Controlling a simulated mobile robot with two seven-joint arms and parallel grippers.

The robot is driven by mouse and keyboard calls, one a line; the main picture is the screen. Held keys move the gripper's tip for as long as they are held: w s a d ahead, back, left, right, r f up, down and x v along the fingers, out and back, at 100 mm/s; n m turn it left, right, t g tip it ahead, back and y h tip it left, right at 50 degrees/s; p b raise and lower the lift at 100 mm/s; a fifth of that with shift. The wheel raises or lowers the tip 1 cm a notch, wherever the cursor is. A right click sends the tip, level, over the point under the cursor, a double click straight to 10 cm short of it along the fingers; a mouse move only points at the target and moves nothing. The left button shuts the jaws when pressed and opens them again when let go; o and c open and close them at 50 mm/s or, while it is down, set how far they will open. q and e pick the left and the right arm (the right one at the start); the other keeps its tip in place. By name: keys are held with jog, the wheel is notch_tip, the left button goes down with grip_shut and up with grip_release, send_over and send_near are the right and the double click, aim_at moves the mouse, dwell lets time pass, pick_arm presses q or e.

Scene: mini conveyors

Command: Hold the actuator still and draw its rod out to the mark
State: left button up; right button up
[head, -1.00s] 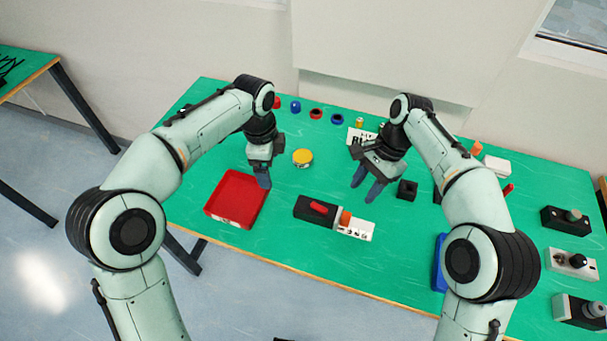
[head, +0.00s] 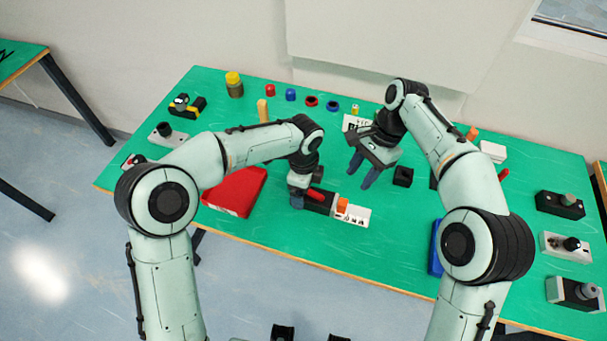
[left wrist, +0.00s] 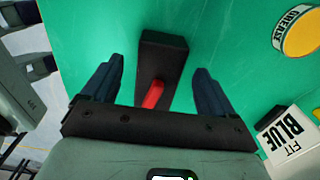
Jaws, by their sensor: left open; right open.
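The actuator has a black body (head: 318,203) with a red bar (head: 315,195) on top. An orange block (head: 342,205) and a white marked plate (head: 357,216) are at its right end. My left gripper (head: 297,201) is at the body's left end, partly hiding it. In the left wrist view the black body (left wrist: 163,55) and red bar (left wrist: 153,93) lie between the open fingers (left wrist: 158,68), with green showing on both sides. My right gripper (head: 363,171) is open and empty above the table, behind and right of the orange block. The rod itself is not clearly visible.
A red tray (head: 222,203) is left of the actuator, and a blue tray (head: 435,258) is to the right. A black square block (head: 402,176) is near my right gripper. A yellow grease tin (left wrist: 303,30) and a sign (left wrist: 290,135) show in the left wrist view.

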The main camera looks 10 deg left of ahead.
pick_arm(q)
jog(key=shift+f, duration=1.5)
jog(key=c, duration=1.4)
